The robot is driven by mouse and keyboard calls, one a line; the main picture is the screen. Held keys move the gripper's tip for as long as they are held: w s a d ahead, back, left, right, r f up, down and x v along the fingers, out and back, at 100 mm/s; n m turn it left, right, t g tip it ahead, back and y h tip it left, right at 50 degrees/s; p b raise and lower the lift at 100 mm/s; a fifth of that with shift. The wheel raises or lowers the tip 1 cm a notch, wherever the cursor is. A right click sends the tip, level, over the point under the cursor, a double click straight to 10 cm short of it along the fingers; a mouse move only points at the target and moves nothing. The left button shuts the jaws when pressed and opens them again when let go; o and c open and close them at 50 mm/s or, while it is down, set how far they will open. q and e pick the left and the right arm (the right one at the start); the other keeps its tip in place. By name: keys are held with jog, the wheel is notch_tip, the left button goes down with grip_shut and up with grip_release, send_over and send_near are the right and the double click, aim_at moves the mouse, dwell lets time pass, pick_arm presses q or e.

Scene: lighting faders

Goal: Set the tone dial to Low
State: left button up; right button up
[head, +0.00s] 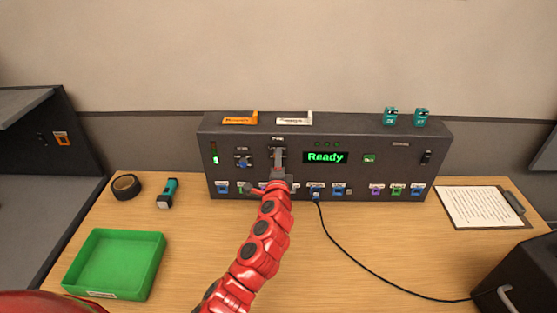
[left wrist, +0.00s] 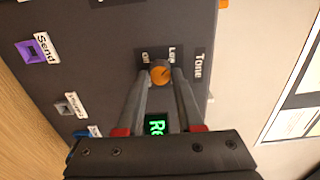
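The tone dial (left wrist: 160,74) is a small orange round knob on the dark panel, with a dark mark on its face. In the left wrist view the word Tone is beside it, with Low and Off printed around it. I cannot tell exactly where its mark points. My left gripper (head: 278,162) reaches the panel below the Tone label and hides the dial in the head view. In the left wrist view its two grey fingers (left wrist: 161,78) lie on both sides of the knob and appear to touch it. My right gripper is not in view.
The dark control box (head: 420,160) carries a green "Ready" display (head: 325,157), a blue knob (head: 243,163) and several coloured sockets. A black cable (head: 365,265) runs from its front rightward.

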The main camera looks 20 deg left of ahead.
pick_arm(q)
jog(key=o, duration=0.3)
jog(key=b+v, duration=0.3)
jog(key=v, duration=1.4)
jog(key=shift+s+r+b, duration=0.1)
jog(key=shift+s+b, duration=0.15)
jog(key=shift+b, duration=0.1)
